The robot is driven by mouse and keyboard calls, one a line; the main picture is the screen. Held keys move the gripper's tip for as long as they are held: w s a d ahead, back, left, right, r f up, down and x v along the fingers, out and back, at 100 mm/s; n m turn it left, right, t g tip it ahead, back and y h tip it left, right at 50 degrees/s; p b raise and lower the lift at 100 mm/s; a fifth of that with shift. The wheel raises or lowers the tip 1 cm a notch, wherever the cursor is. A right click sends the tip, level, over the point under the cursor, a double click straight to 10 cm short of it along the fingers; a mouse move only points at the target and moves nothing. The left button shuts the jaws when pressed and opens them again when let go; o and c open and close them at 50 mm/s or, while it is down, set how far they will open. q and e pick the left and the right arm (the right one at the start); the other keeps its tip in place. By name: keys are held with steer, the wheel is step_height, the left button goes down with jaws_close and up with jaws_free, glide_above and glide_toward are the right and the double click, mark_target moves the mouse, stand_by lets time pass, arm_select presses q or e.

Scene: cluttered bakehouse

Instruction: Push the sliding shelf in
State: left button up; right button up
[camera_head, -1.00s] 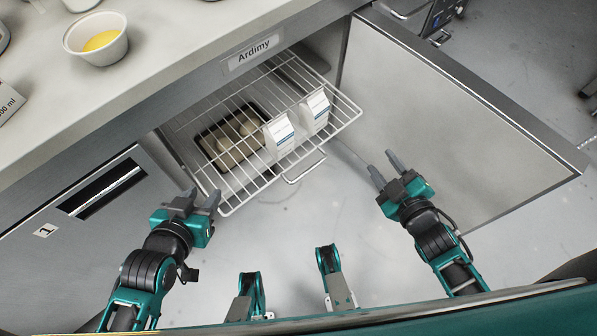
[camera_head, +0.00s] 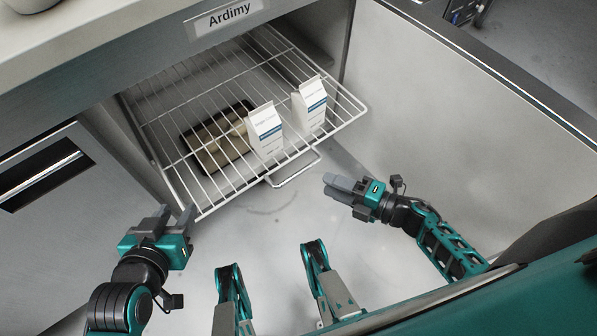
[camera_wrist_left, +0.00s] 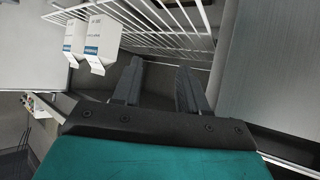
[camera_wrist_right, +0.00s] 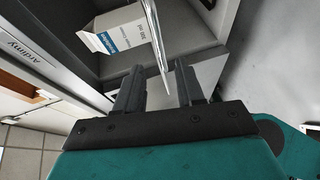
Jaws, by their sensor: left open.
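The sliding shelf (camera_head: 225,182) is a white wire rack pulled out of the open cabinet, with a wire handle (camera_head: 297,170) at its front edge. Two white and blue cartons stand upright on it, one on the left (camera_head: 266,132) and one on the right (camera_head: 310,105). My left gripper (camera_head: 176,217) is open and empty, just off the shelf's front left corner. My right gripper (camera_head: 330,186) is open and empty, in front of the shelf, right of the handle and apart from it. The shelf's wires show beyond the fingers in the left wrist view (camera_wrist_left: 165,28).
A dark tray (camera_head: 192,140) with pale contents shows through the wires. The open cabinet door (camera_head: 450,110) stands on the right. A closed drawer front with a slot handle (camera_head: 45,175) is on the left. The floor (camera_head: 270,215) before the shelf is clear.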

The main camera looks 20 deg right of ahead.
mark_target(302, 173)
steer(key=b+x, duration=0.2)
steer(key=x, duration=0.7)
steer(key=shift+w+a+f, duration=0.1)
steer(key=shift+w+a, duration=0.05)
steer(key=shift+w, duration=0.05)
steer(key=shift+c, duration=0.2)
jaws_close()
